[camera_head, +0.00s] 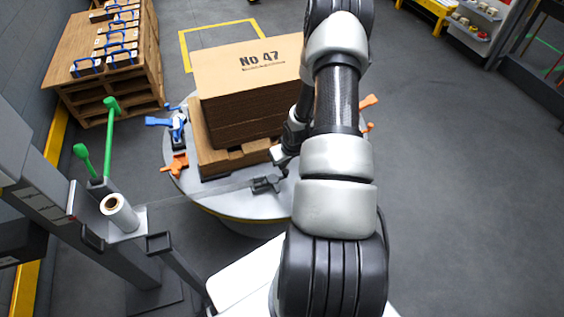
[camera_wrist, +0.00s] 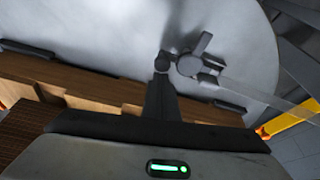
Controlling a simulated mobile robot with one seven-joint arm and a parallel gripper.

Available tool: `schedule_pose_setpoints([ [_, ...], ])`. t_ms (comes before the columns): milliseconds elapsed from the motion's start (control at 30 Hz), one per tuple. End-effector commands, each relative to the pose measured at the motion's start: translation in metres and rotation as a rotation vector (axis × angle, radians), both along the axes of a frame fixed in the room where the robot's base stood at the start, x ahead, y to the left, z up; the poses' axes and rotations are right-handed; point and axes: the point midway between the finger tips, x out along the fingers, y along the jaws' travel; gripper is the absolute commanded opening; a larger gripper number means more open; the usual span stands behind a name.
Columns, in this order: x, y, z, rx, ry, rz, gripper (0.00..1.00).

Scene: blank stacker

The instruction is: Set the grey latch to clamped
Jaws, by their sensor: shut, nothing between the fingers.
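The grey latch (camera_head: 266,184) sits on the round table (camera_head: 215,192) near its front edge, in front of the pallet. In the wrist view the latch (camera_wrist: 190,64) shows a round hub, a short lever and a dark block at its side. My gripper (camera_head: 281,158) is low over the table, just behind and right of the latch. In the wrist view its closed fingers (camera_wrist: 162,66) are empty, right beside the latch's hub. I cannot tell whether they touch it. My arm hides part of the table's right side.
A cardboard stack (camera_head: 250,85) marked No 47 stands on a wooden pallet (camera_head: 222,158). A blue clamp (camera_head: 177,125) and an orange clamp (camera_head: 177,165) are left of it; another orange clamp (camera_head: 368,101) is right. A clear strip runs from the latch toward the film roll (camera_head: 119,213).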

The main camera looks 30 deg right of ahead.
Motion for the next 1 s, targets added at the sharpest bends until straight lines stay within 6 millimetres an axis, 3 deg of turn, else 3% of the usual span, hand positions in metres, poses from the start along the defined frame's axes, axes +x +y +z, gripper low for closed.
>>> schedule_pose_setpoints([
  [667, -0.004, 0.000, 0.000, -0.001, 0.001, -0.095, 0.00],
  [1000, -0.014, 0.002, -0.002, -0.002, 0.001, -0.293, 0.00],
])
